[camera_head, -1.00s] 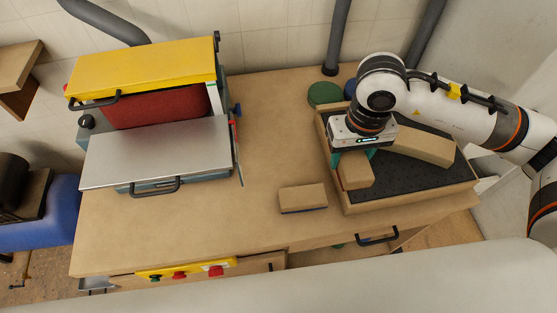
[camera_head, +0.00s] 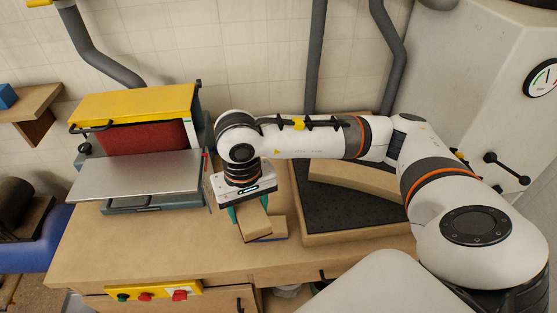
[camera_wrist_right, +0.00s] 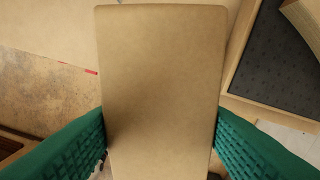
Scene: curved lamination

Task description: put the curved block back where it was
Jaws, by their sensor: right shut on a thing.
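My right gripper (camera_head: 250,212) is shut on a tan block (camera_head: 255,226) and holds it over the bench, left of the tray. In the right wrist view the held block (camera_wrist_right: 162,75) fills the middle between the green fingers; its face looks flat, and I cannot tell whether it curves elsewhere. A long, arched tan block (camera_head: 355,179) lies in the wooden tray (camera_head: 365,233), partly hidden by my right arm. A block with a blue underside (camera_head: 279,236) is on the bench, partly hidden behind the held block. My left gripper is not in view.
A sander with a yellow cover (camera_head: 135,102) and a metal table (camera_head: 135,176) stands on the left of the bench (camera_head: 200,245). The tray has a dark mat (camera_head: 330,208) with bare room at its front. The bench's front left is clear.

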